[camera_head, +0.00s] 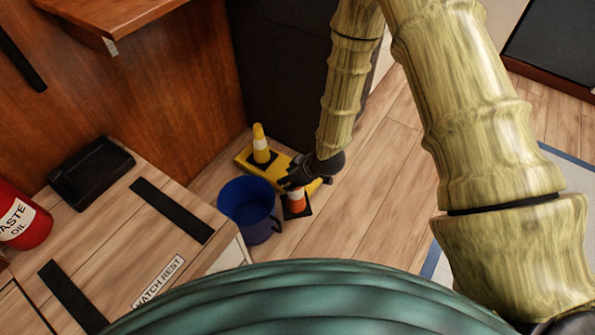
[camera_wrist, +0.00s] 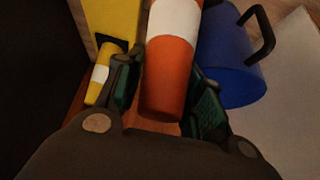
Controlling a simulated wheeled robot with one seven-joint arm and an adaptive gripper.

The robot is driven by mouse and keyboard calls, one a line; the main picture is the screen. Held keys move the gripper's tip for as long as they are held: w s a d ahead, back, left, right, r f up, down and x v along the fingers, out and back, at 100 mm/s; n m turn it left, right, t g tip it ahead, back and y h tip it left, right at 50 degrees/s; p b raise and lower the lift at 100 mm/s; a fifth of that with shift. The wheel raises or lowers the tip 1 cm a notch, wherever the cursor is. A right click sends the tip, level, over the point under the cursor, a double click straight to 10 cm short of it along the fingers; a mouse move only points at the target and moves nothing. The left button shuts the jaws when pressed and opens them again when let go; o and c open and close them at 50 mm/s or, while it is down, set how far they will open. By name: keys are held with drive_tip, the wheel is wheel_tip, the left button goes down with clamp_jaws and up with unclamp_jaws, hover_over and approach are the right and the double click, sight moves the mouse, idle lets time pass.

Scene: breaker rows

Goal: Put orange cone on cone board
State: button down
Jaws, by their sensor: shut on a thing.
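The orange cone (camera_head: 296,201) has a white band and a dark square base. In the wrist view the orange cone (camera_wrist: 166,78) stands between both fingers. My gripper (camera_head: 297,183) is shut on it from above, hiding its upper part in the head view. I cannot tell whether its base touches the floor. The yellow cone board (camera_head: 244,158) lies on the floor just beyond the gripper, partly hidden by it. A yellow cone (camera_head: 260,142) with a white band stands on the board's left part. It also shows in the wrist view (camera_wrist: 100,75).
A blue bucket (camera_head: 249,208) stands close to the left of the orange cone. A dark cabinet (camera_head: 285,70) rises behind the board. A wooden bench (camera_head: 120,235) with a red waste oil can (camera_head: 22,220) is at left. Floor right of the cone is clear.

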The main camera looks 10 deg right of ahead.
drive_tip(key=w+d+f+b, duration=0.2)
drive_tip(key=w+b, duration=0.2)
drive_tip(key=w, duration=0.3)
drive_tip(key=w+d+f+b, duration=0.2)
drive_tip(key=w+f+b, duration=0.1)
drive_tip(key=w, duration=0.4)
drive_tip(key=shift+w+b, duration=0.3)
drive_tip(key=shift+b, duration=0.4)
drive_tip(key=shift+r, duration=0.1)
drive_tip(key=c, duration=0.9)
unclamp_jaws()
